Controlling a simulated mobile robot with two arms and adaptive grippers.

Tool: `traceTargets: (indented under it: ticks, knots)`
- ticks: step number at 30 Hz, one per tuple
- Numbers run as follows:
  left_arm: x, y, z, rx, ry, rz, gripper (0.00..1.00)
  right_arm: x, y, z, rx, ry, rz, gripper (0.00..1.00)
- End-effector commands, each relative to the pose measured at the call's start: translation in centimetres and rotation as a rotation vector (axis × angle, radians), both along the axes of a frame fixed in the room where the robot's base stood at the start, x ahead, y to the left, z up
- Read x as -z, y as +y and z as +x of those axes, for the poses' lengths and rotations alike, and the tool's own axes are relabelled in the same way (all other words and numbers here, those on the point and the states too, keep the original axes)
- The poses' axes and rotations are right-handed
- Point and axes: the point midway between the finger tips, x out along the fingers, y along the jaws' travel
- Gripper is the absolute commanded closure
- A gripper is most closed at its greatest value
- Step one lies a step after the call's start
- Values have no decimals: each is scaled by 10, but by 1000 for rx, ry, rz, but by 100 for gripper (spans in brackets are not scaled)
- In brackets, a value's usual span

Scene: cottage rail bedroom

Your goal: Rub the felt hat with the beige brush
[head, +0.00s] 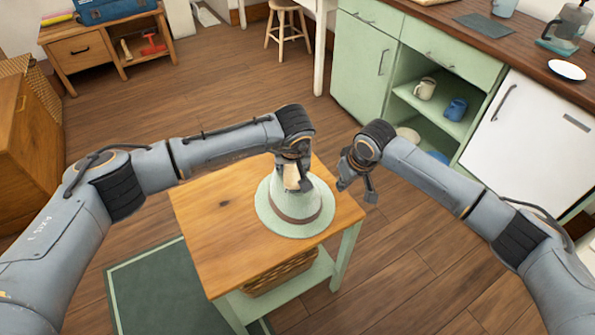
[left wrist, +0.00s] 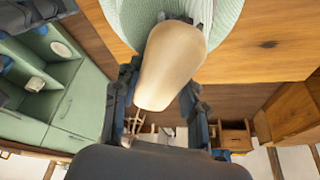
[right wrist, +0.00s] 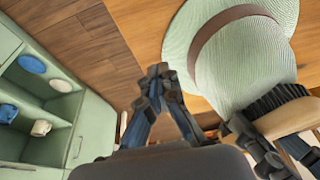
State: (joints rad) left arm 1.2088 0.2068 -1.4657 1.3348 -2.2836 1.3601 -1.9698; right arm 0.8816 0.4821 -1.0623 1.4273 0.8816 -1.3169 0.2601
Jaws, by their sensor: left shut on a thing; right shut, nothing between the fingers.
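The felt hat (head: 295,217) is pale green with a brown band and sits brim down on the small wooden table (head: 215,230). My left gripper (head: 293,182) is shut on the beige brush (left wrist: 170,62) above the hat's crown. In the right wrist view the dark bristles (right wrist: 276,100) of the brush are at the hat's crown (right wrist: 240,65); I cannot tell how firmly they touch. The left fingers hide part of the brush in the head view. My right gripper (head: 356,184) is shut and empty, just right of the hat and apart from it.
A wicker basket (head: 280,275) sits on the table's lower shelf. A green cabinet (head: 375,60) and a white appliance door (head: 525,125) stand at the right. A stool (head: 287,30) and a wooden desk (head: 105,45) are at the back. The floor between is clear.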

Motion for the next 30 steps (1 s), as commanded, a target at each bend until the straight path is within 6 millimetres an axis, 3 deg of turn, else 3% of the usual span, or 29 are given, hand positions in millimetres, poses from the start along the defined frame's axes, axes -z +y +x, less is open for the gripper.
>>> traceTargets:
  ticks: [16,25,30]
  knots:
    - [0,18,28,-3,0,4,83,0,0,0,0,0,0,100]
    - [0,18,29,-1,1,2,83,0,0,0,0,0,0,100]
    - [-13,18,30,0,-2,1,83,0,0,0,0,0,0,100]
